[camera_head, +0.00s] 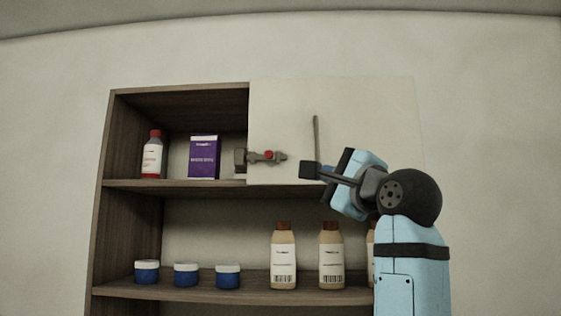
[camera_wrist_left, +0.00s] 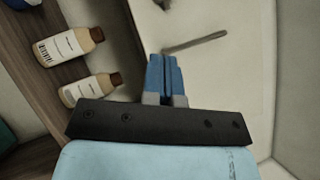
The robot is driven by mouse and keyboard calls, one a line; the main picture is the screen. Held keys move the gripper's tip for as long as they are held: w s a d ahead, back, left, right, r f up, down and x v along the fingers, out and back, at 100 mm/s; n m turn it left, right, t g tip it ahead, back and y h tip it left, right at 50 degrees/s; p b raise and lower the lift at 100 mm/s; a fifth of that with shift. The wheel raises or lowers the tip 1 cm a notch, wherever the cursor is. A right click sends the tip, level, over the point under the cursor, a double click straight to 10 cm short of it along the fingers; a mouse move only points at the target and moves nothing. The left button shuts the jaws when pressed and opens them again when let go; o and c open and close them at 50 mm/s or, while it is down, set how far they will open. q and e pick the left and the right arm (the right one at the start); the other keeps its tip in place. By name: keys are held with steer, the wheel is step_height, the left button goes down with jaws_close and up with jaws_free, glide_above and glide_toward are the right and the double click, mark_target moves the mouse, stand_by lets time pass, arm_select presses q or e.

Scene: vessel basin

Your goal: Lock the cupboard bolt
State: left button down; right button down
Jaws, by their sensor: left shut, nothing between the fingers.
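The cupboard bolt (camera_head: 265,157) is a grey metal fitting with a red part, at the lower left edge of the pale door (camera_head: 370,110). I cannot tell if the rod is inside the catch. A thin upright handle (camera_head: 316,135) is on the door; it also shows in the left wrist view (camera_wrist_left: 195,42). My left gripper (camera_head: 345,178) is right of the bolt, near the door's lower edge, apart from the bolt. My right gripper is out of view.
The open upper compartment holds a red-capped bottle (camera_head: 152,155) and a purple box (camera_head: 204,157). The lower shelf (camera_head: 250,290) holds blue jars (camera_head: 186,274) and tan bottles (camera_head: 283,256), one partly behind my arm. Bare wall (camera_head: 490,150) lies to the right.

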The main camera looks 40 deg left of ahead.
arm_select(q)
steer(key=shift+w+a, duration=0.1)
steer(key=shift+a, duration=0.05)
steer(key=p, duration=0.4)
glide_toward(281, 159)
steer(key=x, duration=0.4)
steer(key=shift+w+f, duration=0.1)
steer(key=shift+w, duration=0.15)
steer(key=shift+s+a+r, duration=0.25)
steer(key=shift+a, duration=0.2)
steer(key=shift+s+a+r, duration=0.25)
steer(key=shift+a, duration=0.25)
steer(key=shift+s+a+r+p, duration=0.15)
steer(key=shift+s+a+p, duration=0.1)
steer(key=shift+a+p, duration=0.1)
steer(key=shift+w, duration=0.1)
